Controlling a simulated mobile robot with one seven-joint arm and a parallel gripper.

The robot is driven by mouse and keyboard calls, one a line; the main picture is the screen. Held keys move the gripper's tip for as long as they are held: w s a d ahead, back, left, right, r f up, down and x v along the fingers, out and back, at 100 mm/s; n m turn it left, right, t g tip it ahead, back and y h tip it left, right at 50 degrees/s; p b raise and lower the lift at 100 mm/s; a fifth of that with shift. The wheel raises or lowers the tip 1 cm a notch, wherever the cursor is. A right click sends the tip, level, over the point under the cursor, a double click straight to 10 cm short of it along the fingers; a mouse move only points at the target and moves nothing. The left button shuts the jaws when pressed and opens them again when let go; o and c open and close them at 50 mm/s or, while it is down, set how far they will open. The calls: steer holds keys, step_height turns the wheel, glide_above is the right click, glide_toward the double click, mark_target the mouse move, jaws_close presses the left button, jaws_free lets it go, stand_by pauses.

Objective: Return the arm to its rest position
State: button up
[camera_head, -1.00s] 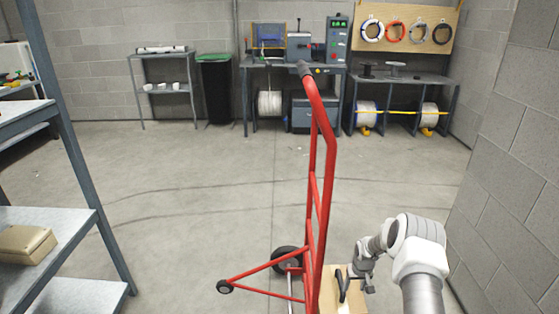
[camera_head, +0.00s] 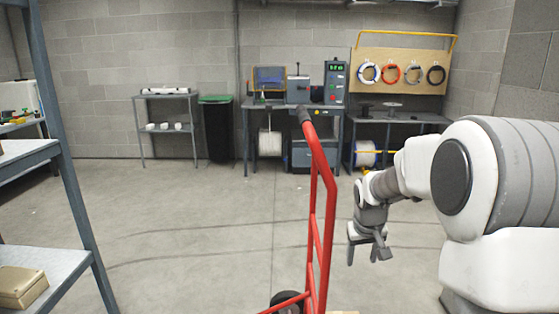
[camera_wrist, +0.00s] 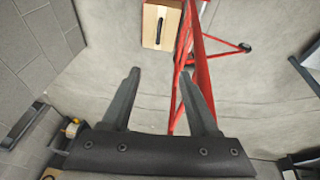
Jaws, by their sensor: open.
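My gripper (camera_head: 368,252) hangs from my white and grey arm at the right of the head view, pointing down, to the right of the red hand truck. In the wrist view my gripper's two dark fingers (camera_wrist: 162,98) are spread wide with nothing between them. Below them a light wooden box or board (camera_wrist: 161,24) with a black handle lies by the hand truck, apart from the fingers.
The red hand truck (camera_head: 318,225) stands upright close to the left of my gripper. A metal shelf (camera_head: 75,200) is at the left. Benches with machines (camera_head: 295,110) line the back wall.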

steer(key=s+a+r+t, duration=0.1)
steer(key=s+a+r, duration=0.3)
steer(key=s+r, duration=0.9)
steer(key=s+a+f+t+y, duration=0.1)
steer(key=s+a, duration=0.1)
steer(key=s, duration=1.5)
step_height(320, 180, up, 22)
steer(key=p, duration=2.2)
steer(key=shift+s+a+r+m+p, duration=0.15)
steer(key=shift+r+m+p, duration=0.15)
steer(key=shift+p, duration=0.1)
